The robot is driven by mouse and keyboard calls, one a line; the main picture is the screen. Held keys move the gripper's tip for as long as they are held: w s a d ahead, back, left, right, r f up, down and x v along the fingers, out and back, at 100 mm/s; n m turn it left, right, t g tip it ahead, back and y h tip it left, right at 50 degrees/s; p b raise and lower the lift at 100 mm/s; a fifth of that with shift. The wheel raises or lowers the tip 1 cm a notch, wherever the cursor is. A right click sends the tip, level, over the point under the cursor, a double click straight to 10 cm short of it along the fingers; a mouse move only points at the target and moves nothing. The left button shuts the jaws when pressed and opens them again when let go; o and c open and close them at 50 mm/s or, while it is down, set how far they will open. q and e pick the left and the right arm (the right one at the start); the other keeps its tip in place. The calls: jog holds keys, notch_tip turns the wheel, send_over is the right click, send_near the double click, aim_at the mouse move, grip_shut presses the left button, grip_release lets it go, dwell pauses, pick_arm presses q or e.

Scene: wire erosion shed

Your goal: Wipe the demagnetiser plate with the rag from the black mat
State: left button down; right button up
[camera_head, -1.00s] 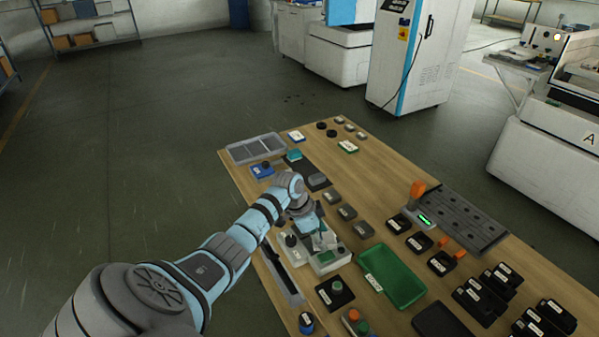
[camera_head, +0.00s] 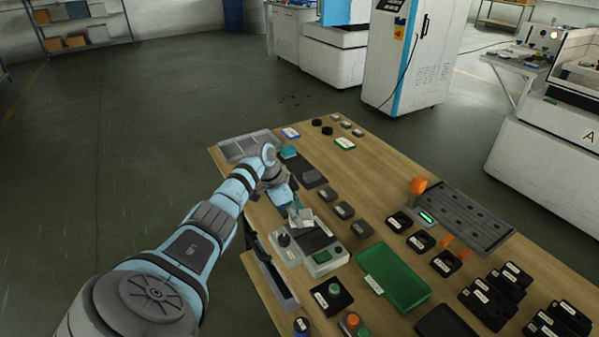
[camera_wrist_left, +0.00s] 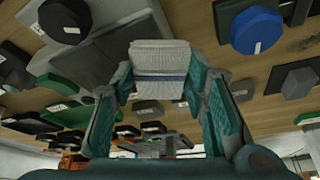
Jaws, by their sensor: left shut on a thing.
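The demagnetiser is a pale grey box with a dark top plate (camera_head: 318,238), near the left edge of the table. A black knob and a green patch show on it. My left gripper (camera_head: 294,207) is shut on the white rag (camera_head: 301,217), at the far end of the plate. I cannot tell from the head view whether the rag touches it. In the left wrist view the pale rag (camera_wrist_left: 160,66), with a blue stripe, is pinched between the teal fingers. The black mat (camera_head: 299,163) lies farther back, partly hidden by my arm. My right gripper is out of view.
A green tray (camera_head: 400,280) lies right of the demagnetiser. Small dark blocks (camera_head: 343,210) stand beside the gripper. A long grey tray (camera_head: 272,280) lies along the left edge. A grey compartment tray (camera_head: 240,146) is at the far left corner. Bare wood shows mid-table.

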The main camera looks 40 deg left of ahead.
pick_arm(q)
jog(key=shift+a+f+b, duration=0.2)
jog(key=shift+a+b, duration=0.1)
jog(key=shift+a, duration=0.15)
notch_tip(320, 180, up, 4)
jog(key=p, duration=0.2)
jog(key=shift+w+a+f+p, duration=0.1)
jog(key=shift+w+f+p, duration=0.05)
jog(key=shift+f+p, duration=0.15)
notch_tip(320, 180, up, 5)
jog(key=p, duration=0.5)
jog(key=shift+r, duration=0.15)
